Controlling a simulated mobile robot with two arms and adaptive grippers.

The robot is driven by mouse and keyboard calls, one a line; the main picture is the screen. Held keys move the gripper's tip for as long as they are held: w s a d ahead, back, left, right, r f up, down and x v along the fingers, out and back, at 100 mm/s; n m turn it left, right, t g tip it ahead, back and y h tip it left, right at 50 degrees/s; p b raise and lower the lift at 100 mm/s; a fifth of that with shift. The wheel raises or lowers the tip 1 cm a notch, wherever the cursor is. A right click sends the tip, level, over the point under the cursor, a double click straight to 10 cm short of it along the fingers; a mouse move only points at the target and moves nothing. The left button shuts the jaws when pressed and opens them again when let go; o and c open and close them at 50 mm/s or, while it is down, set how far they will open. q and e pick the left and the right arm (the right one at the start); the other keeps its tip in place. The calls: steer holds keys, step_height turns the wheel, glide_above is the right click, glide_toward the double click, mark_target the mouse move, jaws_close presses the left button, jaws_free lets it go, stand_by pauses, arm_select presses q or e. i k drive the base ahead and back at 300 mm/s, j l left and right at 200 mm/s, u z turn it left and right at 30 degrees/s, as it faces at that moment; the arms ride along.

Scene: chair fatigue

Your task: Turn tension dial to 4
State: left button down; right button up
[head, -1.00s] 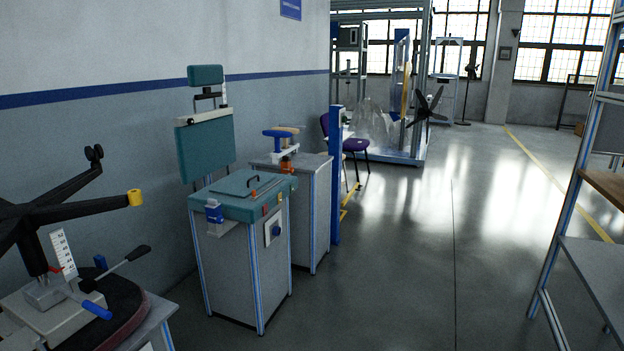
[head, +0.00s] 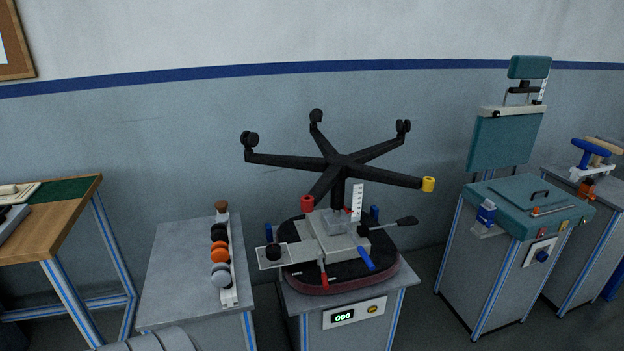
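An upturned chair base (head: 342,160) with a seat mechanism (head: 330,236) stands on a dark round seat on a grey stand. A black knob (head: 273,252) sits on a light plate at the left end of the mechanism; it may be the tension dial, but no number on it can be read. A white graduated scale (head: 357,202) stands upright by the column. Red and blue handles and a black lever (head: 405,221) stick out of the mechanism. Neither of my grippers shows in the head view.
A grey cabinet (head: 185,262) on the left carries a rack of coloured knobs (head: 220,255). The stand's front has a green display (head: 343,316) reading 000. A teal-topped cabinet (head: 527,207) stands to the right, and a wooden table (head: 62,222) far left.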

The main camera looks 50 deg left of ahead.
mark_target(273, 252)
steer(key=j+u, duration=0.1)
steer(key=u, duration=1.95)
